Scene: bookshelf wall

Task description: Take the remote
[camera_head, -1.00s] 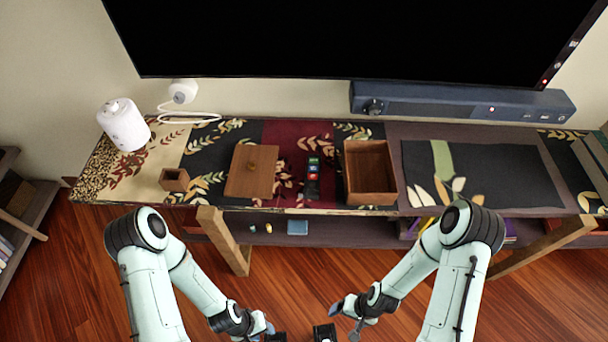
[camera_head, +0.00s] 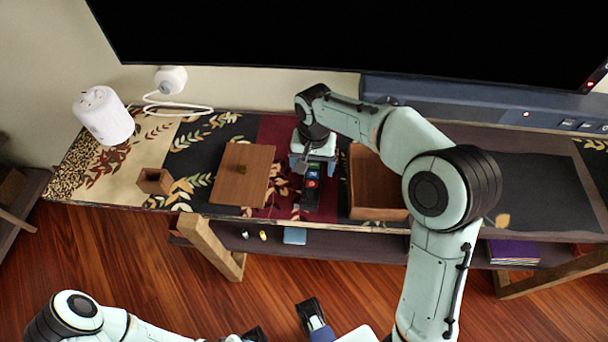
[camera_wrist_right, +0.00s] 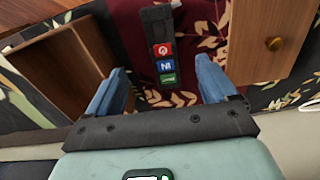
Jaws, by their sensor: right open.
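The remote (camera_head: 311,192) is a dark, narrow bar with red, blue and green labels, lying on the dark red part of the patterned runner. It also shows in the right wrist view (camera_wrist_right: 158,28). My right gripper (camera_head: 314,170) is open above the remote's far end. In the right wrist view its two blue fingers (camera_wrist_right: 161,72) stand apart on either side of the remote's labelled end, with nothing held. The gripper hides part of the remote in the head view. My left gripper (camera_head: 256,334) shows only partly at the bottom edge; its jaws are unclear.
An open wooden box (camera_head: 372,213) stands close right of the remote, a wooden lid with a knob (camera_head: 243,187) close left. A small wooden cup (camera_head: 154,181) and a white cylinder (camera_head: 104,116) are further left. The TV (camera_head: 350,35) and soundbar (camera_head: 450,98) are behind.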

